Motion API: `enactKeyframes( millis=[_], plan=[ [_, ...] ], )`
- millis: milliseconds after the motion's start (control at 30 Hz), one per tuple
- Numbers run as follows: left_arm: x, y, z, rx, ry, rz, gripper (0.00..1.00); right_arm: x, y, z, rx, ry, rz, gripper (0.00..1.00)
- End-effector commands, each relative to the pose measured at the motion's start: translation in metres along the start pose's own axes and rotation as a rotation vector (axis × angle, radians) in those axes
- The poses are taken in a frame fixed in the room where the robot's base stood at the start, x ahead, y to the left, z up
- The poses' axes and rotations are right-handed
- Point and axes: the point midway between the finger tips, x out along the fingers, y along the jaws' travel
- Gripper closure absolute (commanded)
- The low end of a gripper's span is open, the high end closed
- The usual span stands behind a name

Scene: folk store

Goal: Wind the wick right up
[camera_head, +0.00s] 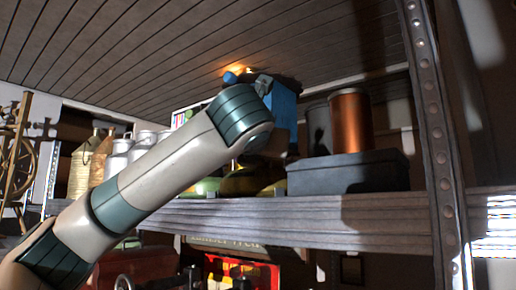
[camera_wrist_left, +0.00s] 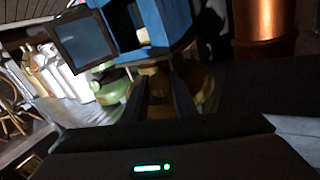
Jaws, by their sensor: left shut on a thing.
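A blue box-shaped lantern housing (camera_head: 284,103) stands on the shelf behind my left arm, and it fills the top of the left wrist view (camera_wrist_left: 168,22). A dull brass rounded body (camera_wrist_left: 205,82) shows below the blue housing. My left gripper (camera_wrist_left: 161,84) points at the brass part under the housing, with its fingers close together on a small part there, seemingly the wick knob. The knob itself is too dark and covered to make out. In the head view my wrist hides the gripper. My right gripper is in neither view.
A copper cylinder (camera_head: 350,122) stands on a dark box (camera_head: 347,172) to the right. A metal upright (camera_head: 434,120) rises at the shelf's right end. Milk cans (camera_head: 120,157) stand on the left.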

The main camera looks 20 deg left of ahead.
Motion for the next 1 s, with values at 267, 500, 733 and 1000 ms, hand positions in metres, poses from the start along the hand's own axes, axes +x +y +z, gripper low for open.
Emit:
enactKeyframes(
  millis=[267,500,733,1000],
  plan=[
    [0.0006,-0.0016,-0.0032,0.042,0.005,-0.002,0.97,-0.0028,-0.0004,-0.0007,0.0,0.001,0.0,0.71],
    [0.0006,-0.0016,-0.0031,0.041,0.005,-0.002,0.97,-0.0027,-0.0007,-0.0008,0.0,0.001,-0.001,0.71],
    [0.0004,-0.0011,-0.0019,0.039,0.003,-0.002,0.56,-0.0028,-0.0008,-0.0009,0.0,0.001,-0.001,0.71],
    [-0.0016,-0.0004,-0.0008,0.037,0.0,-0.001,0.56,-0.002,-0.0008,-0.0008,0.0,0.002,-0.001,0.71]
  ],
)
